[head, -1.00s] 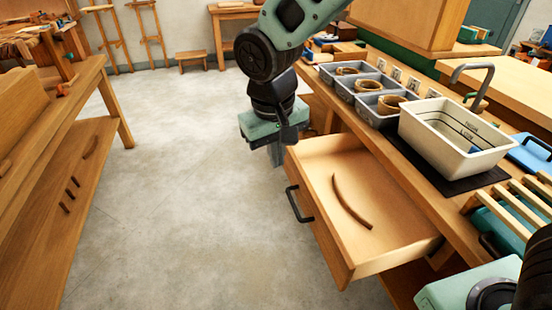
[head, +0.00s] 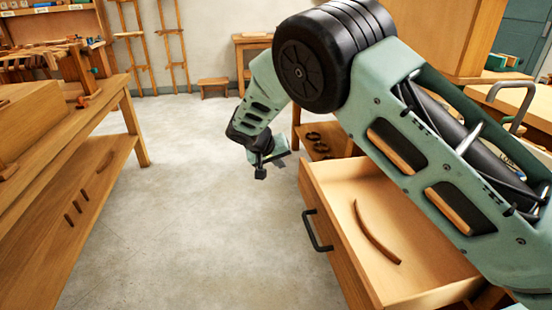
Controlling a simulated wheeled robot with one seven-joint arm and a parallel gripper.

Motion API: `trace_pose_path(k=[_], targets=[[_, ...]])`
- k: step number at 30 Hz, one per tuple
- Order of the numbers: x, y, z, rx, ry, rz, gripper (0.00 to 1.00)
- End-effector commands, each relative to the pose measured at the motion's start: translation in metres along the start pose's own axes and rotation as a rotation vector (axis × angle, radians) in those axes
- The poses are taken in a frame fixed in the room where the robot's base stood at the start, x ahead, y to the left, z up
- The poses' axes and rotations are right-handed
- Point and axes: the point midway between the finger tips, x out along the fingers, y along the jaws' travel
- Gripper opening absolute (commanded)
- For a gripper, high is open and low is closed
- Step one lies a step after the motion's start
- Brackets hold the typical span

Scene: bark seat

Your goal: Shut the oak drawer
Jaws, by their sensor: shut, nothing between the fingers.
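The oak drawer (head: 345,268) stands pulled out from the bench on the right in the head view, with its front facing left. Its dark handle (head: 318,232) is on that front. A curved brown strip (head: 374,236) lies inside the drawer. My gripper (head: 262,172) is shut and empty, beyond the drawer's far left corner and apart from the drawer and handle. My arm crosses the right of the view and hides most of the bench top and the drawer's back end.
A wooden bench (head: 75,170) with a lower shelf stands on the left. Clear concrete floor (head: 190,210) lies between it and the drawer. A small stool (head: 213,87) stands by the back wall. An open shelf (head: 330,140) with dark rings is beyond the drawer.

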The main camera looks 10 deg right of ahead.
Motion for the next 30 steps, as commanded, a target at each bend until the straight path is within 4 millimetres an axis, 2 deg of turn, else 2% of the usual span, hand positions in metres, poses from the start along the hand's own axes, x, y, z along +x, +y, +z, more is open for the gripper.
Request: trace_pose_path(k=[1, 6, 9, 15, 30], targets=[[0.013, 0.000, 0.001, 0.000, -0.002, 0.002, 0.00], [0.046, 0.000, 0.001, 0.001, -0.002, 0.001, 0.00], [0.051, 0.016, -0.001, 0.003, -0.001, 0.000, 0.00], [0.060, 0.032, 0.000, 0.001, 0.000, -0.001, 0.00], [0.062, 0.037, 0.000, 0.000, 0.000, -0.001, 0.00]])
